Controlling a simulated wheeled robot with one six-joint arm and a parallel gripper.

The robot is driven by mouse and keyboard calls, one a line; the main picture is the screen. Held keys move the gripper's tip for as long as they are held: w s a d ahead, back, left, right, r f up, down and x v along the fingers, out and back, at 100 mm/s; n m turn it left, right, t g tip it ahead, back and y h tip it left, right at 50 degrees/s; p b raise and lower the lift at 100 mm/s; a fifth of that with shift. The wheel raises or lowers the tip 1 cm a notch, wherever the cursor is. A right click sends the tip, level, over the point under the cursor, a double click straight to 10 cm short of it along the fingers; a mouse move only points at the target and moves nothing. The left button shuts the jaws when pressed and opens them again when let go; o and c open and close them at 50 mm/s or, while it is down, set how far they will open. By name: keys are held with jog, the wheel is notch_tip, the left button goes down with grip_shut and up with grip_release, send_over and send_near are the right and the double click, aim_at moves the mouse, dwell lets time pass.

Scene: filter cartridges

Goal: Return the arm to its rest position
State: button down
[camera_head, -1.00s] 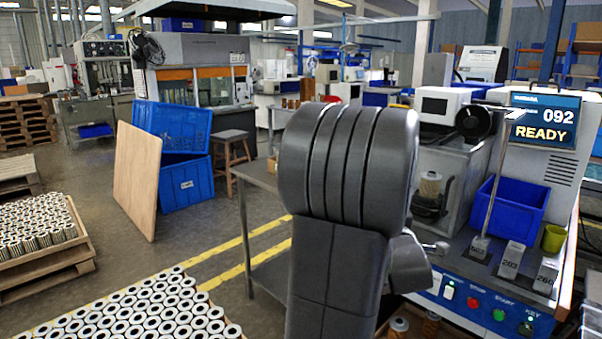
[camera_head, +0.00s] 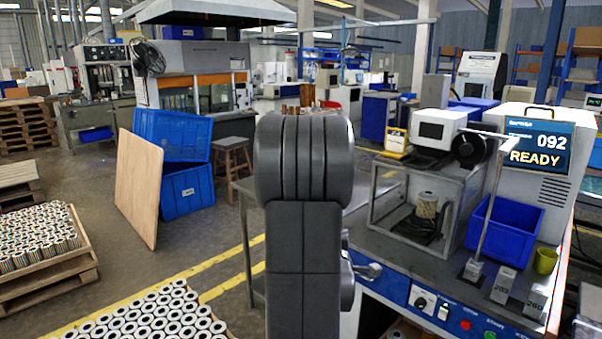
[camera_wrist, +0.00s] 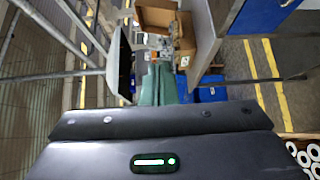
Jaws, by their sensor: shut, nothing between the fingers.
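In the wrist view my gripper (camera_wrist: 158,86) shows as two greenish-grey fingers close together beyond the dark housing with the green light. It is shut and holds nothing. In the head view my dark grey arm (camera_head: 304,200) stands upright in the middle of the picture, its rounded joint on top. My gripper does not show in the head view.
Cartridges (camera_head: 150,318) fill a pallet at lower left.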

jog(key=shift+w+a+m+g+h+p, duration=0.1)
jog(key=shift+w+a+m+h+p, duration=0.25)
jog(key=shift+w+a+h+p, duration=0.3)
jog(key=shift+w+a+m+g+h+p, duration=0.1)
jog(key=shift+w+a+m+h+p, duration=0.25)
jog(key=shift+a+p, duration=0.5)
jog(key=shift+w+a+m+g+h+p, duration=0.1)
jog(key=shift+w+a+m+h+p, duration=0.2)
jog(key=shift+w+a+h+p, duration=0.45)
jog(key=shift+s+a+y, duration=0.1)
jog(key=shift+s+y, duration=0.1)
jog(key=shift+y, duration=0.05)
